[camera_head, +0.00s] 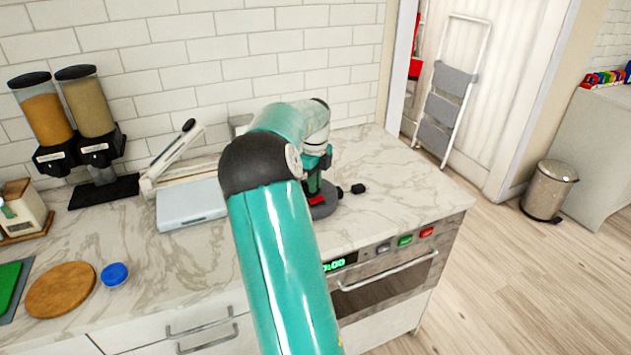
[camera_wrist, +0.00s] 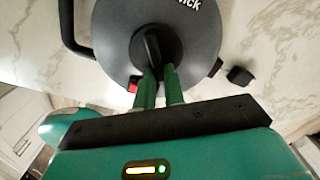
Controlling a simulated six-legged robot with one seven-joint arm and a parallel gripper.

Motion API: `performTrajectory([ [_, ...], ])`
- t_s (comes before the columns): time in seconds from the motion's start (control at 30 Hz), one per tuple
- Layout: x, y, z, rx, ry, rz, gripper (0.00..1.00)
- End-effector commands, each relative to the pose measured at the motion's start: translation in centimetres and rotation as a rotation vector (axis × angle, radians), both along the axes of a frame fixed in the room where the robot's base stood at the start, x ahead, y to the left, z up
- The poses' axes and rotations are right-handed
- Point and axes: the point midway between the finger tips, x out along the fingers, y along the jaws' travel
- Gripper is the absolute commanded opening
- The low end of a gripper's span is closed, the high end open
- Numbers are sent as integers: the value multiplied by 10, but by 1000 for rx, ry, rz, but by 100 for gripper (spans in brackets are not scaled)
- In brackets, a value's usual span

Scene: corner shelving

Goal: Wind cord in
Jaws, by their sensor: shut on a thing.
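The cord reel (camera_wrist: 115,30) is a dark grey round drum lying flat on the marble counter, with a black crank (camera_wrist: 151,44) at its centre and a black loop handle at the left. A red part shows at its lower edge. My gripper (camera_wrist: 157,72) comes over the drum with its green fingers shut on the crank. In the head view my arm hides much of the reel (camera_head: 325,210). A black plug (camera_wrist: 240,76) lies close beside the drum on the right; it also shows in the head view (camera_head: 358,188). Little loose cord is visible.
A pale blue flat box (camera_head: 190,205) and a white lever device (camera_head: 172,160) stand left of the reel. Two food dispensers (camera_head: 75,115) stand further left. Counter (camera_head: 410,190) right of the plug is clear. An oven (camera_head: 385,280) is below.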

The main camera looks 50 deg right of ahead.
Motion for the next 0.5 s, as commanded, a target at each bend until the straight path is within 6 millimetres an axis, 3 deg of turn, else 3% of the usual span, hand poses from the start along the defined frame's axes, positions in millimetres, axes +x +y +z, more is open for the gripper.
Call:
performTrajectory([
  [0.5, 2, 8, 2, -2, -1, -435, 0],
])
